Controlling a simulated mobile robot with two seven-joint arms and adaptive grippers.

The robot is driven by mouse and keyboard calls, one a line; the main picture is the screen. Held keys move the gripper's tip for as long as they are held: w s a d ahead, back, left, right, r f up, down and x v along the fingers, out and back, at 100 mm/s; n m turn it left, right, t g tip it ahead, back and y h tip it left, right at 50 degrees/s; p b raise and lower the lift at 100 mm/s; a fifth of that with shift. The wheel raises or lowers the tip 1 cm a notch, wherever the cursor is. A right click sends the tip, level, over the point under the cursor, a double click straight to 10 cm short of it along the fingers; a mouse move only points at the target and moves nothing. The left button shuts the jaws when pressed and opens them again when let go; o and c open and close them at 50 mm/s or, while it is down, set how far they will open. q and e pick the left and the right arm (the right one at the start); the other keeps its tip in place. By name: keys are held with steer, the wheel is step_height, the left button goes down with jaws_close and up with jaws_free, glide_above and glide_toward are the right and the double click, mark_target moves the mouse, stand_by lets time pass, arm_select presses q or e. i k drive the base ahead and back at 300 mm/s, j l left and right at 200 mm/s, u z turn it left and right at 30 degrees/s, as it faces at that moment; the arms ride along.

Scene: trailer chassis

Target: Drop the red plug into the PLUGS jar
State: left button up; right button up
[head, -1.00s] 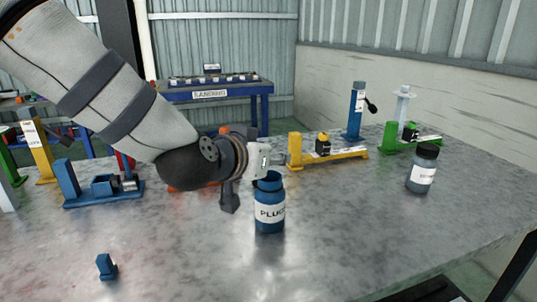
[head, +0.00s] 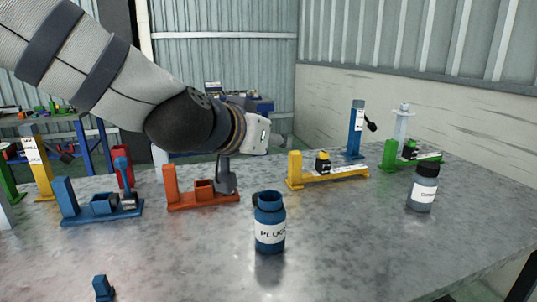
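The blue PLUGS jar (head: 270,236) stands upright on the grey table, its mouth uncovered. My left arm comes in from the upper left above the table. I cannot make out the red plug. My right gripper is not clearly in view.
An orange stand (head: 184,199) and a blue stand (head: 80,213) are left of the jar. A yellow stand (head: 340,178) and a grey jar with a black lid (head: 423,191) are to the right. A small blue block (head: 102,288) lies front left. The front middle is clear.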

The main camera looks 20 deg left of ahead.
mark_target(270, 222)
steer(key=k, duration=1)
